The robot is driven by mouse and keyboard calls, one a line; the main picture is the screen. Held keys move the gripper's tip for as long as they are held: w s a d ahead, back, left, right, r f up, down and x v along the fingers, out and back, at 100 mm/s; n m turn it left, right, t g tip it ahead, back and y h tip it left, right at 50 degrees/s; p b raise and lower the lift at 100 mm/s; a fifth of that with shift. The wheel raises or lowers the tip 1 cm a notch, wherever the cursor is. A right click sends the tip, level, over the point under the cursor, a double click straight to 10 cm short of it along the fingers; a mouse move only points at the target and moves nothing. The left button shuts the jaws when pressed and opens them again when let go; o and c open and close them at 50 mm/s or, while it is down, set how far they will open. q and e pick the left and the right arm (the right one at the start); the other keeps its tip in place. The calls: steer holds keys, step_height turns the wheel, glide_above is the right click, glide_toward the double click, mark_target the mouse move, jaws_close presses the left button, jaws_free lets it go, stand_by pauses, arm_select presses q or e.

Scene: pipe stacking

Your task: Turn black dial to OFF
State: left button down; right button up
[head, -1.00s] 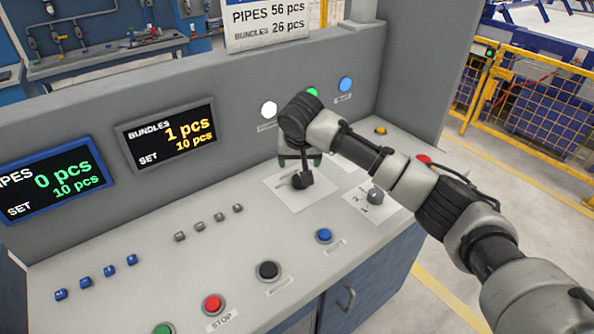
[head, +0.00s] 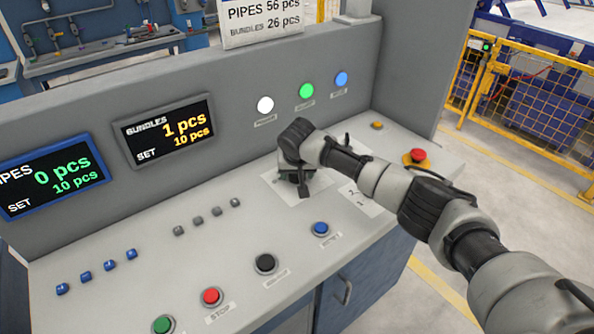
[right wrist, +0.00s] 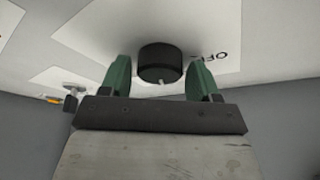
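The black dial (right wrist: 160,60) shows in the right wrist view as a short dark cylinder on a white label, with the word OFF (right wrist: 216,56) printed to its right. A small light mark shows on the dial's lower edge. My right gripper (right wrist: 160,75) has its two green fingers open, one on each side of the dial, with visible gaps. In the head view my right gripper (head: 292,178) is low over the white label on the console; the dial cannot be made out clearly there. My left gripper is not in view.
The grey console (head: 200,255) carries black (head: 266,263), red (head: 211,296), green (head: 163,325) and blue (head: 320,228) buttons. Lamps (head: 306,91) and displays (head: 168,130) are on the upright panel behind.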

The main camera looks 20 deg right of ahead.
steer(key=c, duration=0.6)
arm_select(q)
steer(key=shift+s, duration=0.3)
